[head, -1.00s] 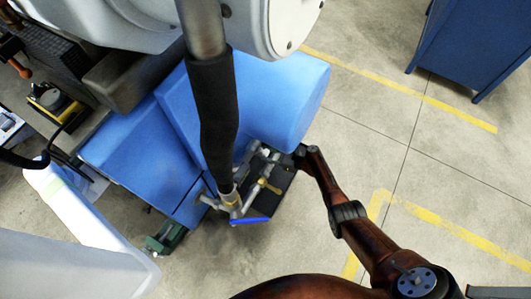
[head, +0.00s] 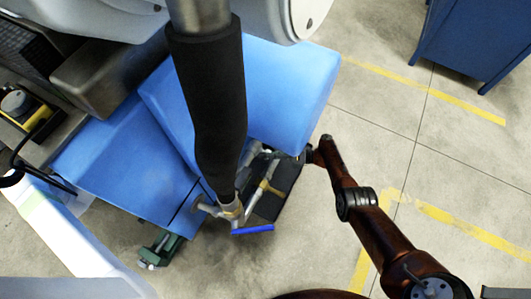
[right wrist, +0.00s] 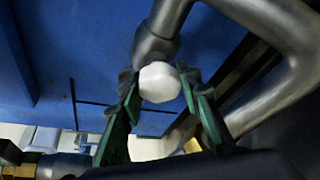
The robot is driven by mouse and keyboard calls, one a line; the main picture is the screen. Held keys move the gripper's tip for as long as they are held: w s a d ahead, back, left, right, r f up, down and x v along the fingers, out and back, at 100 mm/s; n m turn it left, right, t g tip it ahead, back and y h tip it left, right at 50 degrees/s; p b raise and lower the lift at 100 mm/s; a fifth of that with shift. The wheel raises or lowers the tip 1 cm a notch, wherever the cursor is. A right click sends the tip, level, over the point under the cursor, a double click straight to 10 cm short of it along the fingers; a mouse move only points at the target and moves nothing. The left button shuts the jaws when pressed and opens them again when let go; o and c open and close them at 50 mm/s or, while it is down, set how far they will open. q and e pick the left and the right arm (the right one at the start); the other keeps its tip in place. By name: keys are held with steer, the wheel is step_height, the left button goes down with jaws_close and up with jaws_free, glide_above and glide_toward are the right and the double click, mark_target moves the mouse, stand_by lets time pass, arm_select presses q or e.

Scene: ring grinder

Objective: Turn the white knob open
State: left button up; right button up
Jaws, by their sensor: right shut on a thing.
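The white knob (right wrist: 160,82) shows in the right wrist view, at the end of a grey metal fitting. The two green-padded fingers of my right gripper (right wrist: 160,90) stand on either side of it, shut on it. In the head view my dark red right arm reaches from the lower right to the pipework beside the blue machine base, and the right gripper (head: 307,155) is mostly hidden there. The white knob cannot be made out in the head view. My left gripper is not in view.
The blue machine base (head: 290,85) lies close to my right arm. A thick black-sleeved pipe (head: 210,110) comes down in front of the pipework. A blue lever (head: 253,229) sits at its lower end. A blue cabinet (head: 470,40) stands at the upper right. The floor between is clear.

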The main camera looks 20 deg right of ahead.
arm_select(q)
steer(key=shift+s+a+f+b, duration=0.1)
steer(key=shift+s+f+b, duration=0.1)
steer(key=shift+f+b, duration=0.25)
arm_select(e)
steer(key=shift+w+d+m, duration=0.1)
steer(key=shift+d+m, duration=0.2)
steer(key=shift+m, duration=0.1)
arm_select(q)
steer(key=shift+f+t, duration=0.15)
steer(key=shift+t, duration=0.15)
arm_select(e)
steer(key=shift+y, duration=0.3)
steer(key=o, duration=1)
steer(key=shift+o, duration=0.9)
steer(key=shift+a, duration=0.2)
